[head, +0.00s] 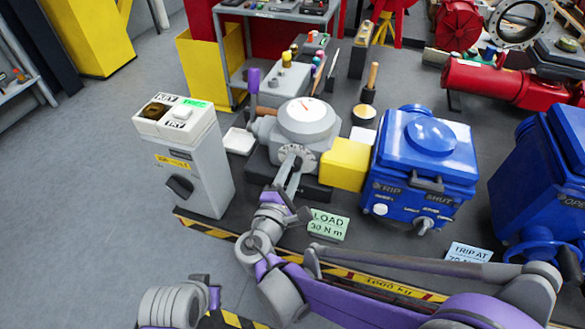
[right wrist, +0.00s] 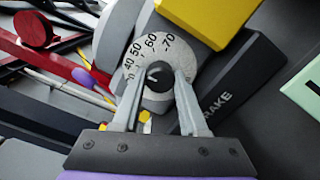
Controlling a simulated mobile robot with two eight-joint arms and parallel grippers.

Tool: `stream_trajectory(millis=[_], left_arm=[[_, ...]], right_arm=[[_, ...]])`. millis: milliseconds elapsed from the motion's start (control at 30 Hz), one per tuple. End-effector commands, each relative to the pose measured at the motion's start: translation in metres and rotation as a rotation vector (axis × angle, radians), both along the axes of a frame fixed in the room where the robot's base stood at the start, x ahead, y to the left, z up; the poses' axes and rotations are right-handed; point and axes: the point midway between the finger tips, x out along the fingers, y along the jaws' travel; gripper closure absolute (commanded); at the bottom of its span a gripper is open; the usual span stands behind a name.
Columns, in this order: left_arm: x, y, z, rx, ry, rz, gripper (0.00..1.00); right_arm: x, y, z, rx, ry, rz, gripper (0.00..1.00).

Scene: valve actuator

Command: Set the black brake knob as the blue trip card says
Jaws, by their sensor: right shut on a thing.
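The black brake knob (right wrist: 158,76) sits at the centre of a pale round dial (right wrist: 150,50) marked from about 40 to 70. Its pointer is too small to read surely. My right gripper (right wrist: 158,80) is shut on the knob, one finger on each side. In the head view, my right gripper (head: 291,168) reaches the dial on the front of the grey actuator (head: 306,120), and its fingers hide the knob. The blue trip card (head: 468,252) lies at the right front of the bench. It reads "TRIP AT"; my arm partly covers its lower line. My left gripper's fingers are not seen.
A green card (head: 328,224) reads "LOAD 30 N m". A yellow block (head: 346,164) and a blue box (head: 425,155) stand right of the actuator. A grey key pedestal (head: 195,170) stands left. In the wrist view, a dark "BRAKE" block (right wrist: 235,85) lies close beside the dial.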

Motion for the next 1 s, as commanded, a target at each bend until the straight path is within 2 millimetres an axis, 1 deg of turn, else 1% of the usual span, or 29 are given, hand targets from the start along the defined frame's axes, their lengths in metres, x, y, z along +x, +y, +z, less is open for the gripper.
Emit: stream_trajectory(millis=[1000], left_arm=[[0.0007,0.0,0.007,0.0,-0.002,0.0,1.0]], right_arm=[[-0.0001,-0.0001,-0.0001,0.916,-0.297,-0.001,1.0]])
